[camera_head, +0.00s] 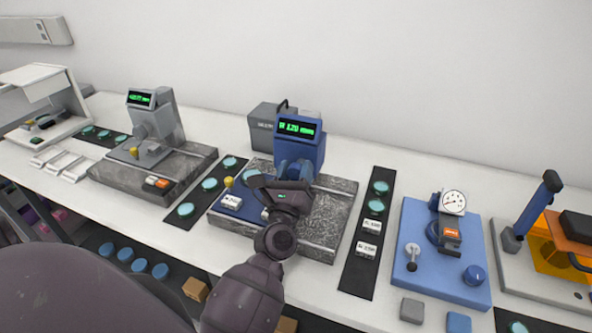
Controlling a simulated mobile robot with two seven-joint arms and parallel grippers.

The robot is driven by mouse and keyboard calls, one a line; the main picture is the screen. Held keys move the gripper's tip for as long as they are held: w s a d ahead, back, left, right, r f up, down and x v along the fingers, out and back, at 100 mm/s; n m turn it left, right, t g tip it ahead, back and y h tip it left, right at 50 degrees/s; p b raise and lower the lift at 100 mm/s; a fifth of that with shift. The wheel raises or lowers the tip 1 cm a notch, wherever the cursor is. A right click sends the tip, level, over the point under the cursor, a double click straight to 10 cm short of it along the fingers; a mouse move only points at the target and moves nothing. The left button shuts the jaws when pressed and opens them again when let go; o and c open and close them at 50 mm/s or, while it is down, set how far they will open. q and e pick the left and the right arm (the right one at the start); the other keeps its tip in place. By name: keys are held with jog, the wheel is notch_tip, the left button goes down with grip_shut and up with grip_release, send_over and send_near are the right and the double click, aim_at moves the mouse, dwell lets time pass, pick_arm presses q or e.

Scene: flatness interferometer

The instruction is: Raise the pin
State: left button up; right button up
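A blue instrument (301,151) with a green-lit display stands on a speckled grey stone base (335,215) at the middle of the bench. My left gripper (282,190) is in front of the blue instrument, over the base and to the right of the yellow knob. Its fingers are hidden behind its own body and wrist, so its opening and any contact do not show. My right gripper is not in view.
A similar grey instrument (152,123) stands at the left. Dark strips with teal discs (380,188) lie on both sides of the stone base. A blue gauge fixture (412,225) and an orange-panelled fixture (546,245) stand at the right. A grey box (262,128) is behind.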

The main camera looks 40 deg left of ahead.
pick_arm(q)
jog(key=c, duration=0.3)
jog(key=shift+c, duration=0.2)
